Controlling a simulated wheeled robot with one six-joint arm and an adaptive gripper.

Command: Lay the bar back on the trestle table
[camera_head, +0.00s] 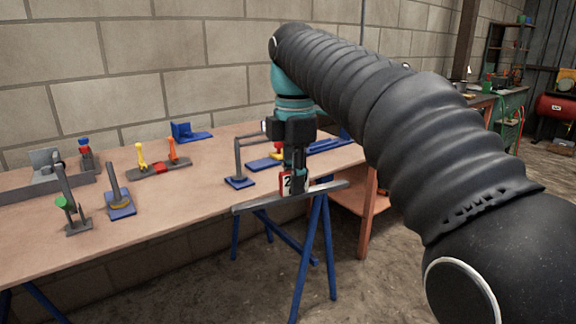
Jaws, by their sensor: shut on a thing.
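The bar (255,203) is long, flat and grey. It shows at the front right edge of the trestle table (200,214), roughly along that edge, with its right end past the front blue leg. My gripper (296,184) points down and is shut on the bar near its middle. A small white and red tag with a dark figure (287,183) shows beside the fingers. I cannot tell whether the bar touches the tabletop or hangs just in front of or above it. The fingertips are partly hidden.
Several fixtures stand on the table: a grey bracket with a blue base (240,181), a lever with yellow and orange handles (158,165), a blue-based lever (119,203) and a green-knobbed one (74,213). The front middle is bare. A block wall (120,80) stands behind.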

